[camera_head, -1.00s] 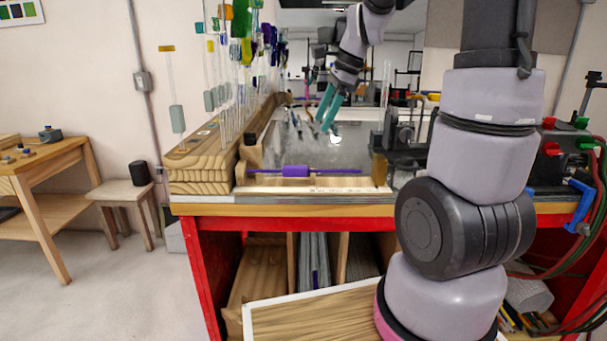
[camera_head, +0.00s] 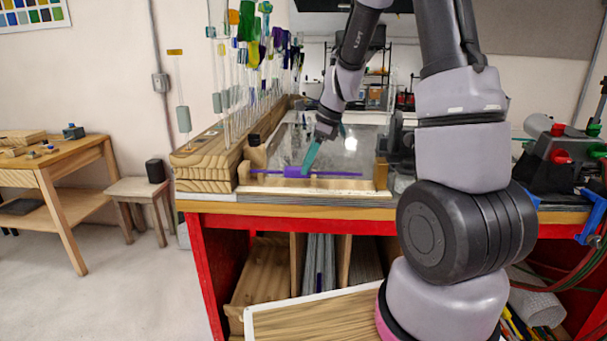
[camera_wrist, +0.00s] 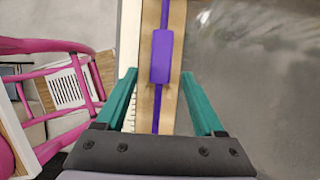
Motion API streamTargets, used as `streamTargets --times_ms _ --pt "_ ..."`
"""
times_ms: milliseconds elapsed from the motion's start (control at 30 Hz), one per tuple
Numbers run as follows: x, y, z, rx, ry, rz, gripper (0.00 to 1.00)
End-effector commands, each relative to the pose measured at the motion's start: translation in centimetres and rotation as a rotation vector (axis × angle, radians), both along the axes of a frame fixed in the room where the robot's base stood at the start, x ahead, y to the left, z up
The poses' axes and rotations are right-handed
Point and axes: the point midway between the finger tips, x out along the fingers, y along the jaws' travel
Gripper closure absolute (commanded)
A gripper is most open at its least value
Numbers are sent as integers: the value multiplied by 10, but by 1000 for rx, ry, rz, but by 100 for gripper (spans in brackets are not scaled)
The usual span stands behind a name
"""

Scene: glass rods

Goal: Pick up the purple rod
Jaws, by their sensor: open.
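The purple rod (camera_head: 340,174) lies across the front of the workbench, left to right, with a thicker purple block (camera_head: 291,172) around it. In the wrist view the rod (camera_wrist: 156,109) runs up the picture, and its block (camera_wrist: 162,56) is just beyond the fingertips. My gripper (camera_head: 312,160) has teal fingers and reaches down at the rod beside the block. In the wrist view my gripper (camera_wrist: 159,75) is open, with the rod between its two fingers. I cannot tell whether the fingers touch the rod.
A wooden rack (camera_head: 215,170) with several upright glass rods stands at the left of the bench. A wooden strip (camera_head: 315,184) runs along the front edge. A grey reflective surface (camera_head: 350,148) lies behind the rod. A pink chair frame (camera_wrist: 45,45) shows in the wrist view.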

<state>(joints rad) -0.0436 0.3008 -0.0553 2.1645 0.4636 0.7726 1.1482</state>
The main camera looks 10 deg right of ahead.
Motion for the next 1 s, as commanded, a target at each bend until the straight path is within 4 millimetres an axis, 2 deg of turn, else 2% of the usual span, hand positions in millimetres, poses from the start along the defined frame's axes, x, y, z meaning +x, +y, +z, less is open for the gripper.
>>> streamTargets --times_ms 133,367,400,567,600,867,1000 --pt "2 6 -15 0 1 -1 30" --pt "2 6 -17 0 -1 0 30" --pt "2 6 -17 0 -1 0 34" --pt "2 6 -17 0 -1 0 95" --pt "2 6 -17 0 -1 0 100" --pt "2 7 -16 0 -1 1 100" --pt "3 7 -3 0 -5 1 100"
